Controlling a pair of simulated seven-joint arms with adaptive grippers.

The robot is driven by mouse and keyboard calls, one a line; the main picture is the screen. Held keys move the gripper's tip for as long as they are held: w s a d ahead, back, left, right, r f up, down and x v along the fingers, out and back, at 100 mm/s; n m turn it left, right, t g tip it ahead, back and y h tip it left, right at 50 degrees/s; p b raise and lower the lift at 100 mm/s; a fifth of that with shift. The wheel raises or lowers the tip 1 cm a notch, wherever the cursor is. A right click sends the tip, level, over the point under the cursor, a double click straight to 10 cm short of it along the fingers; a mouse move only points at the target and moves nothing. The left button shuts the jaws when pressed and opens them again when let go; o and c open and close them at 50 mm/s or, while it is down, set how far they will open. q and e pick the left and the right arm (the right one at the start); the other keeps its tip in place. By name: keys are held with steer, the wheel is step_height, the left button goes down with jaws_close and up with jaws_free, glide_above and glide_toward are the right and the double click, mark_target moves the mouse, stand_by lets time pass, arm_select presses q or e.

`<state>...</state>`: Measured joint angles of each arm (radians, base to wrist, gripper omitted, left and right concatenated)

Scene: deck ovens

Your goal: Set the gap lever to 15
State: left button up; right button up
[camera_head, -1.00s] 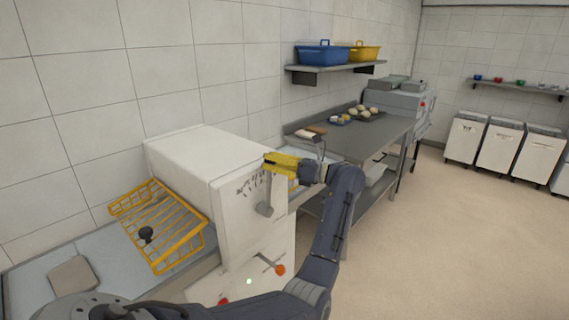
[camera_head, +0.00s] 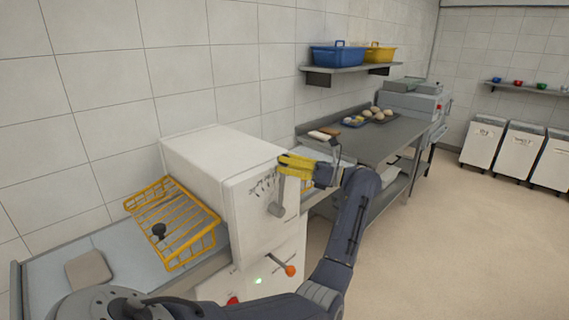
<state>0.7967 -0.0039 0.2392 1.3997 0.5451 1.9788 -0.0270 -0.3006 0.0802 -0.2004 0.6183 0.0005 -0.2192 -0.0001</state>
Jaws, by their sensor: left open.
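The white machine (camera_head: 205,160) stands against the tiled wall on the left, with yellow wire guards. Its front carries a dial of dark marks too small to read. The grey gap lever (camera_head: 279,200) hangs down from the front, its knob at the lower end. My left gripper (camera_head: 296,166), with yellow fingers, is open at the front face by the lever's upper part. Whether it touches the lever, I cannot tell. My right gripper is not in view.
An orange-knobbed lever (camera_head: 289,270) sticks out lower on the machine. A yellow wire guard (camera_head: 178,225) stands over the left bed. A steel table (camera_head: 375,140) with dough pieces stands behind. A shelf (camera_head: 350,69) holds blue and yellow tubs.

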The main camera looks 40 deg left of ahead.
arm_select(q)
steer(key=v, duration=1.1)
steer(key=shift+d, duration=0.2)
steer(key=shift+w, duration=0.15)
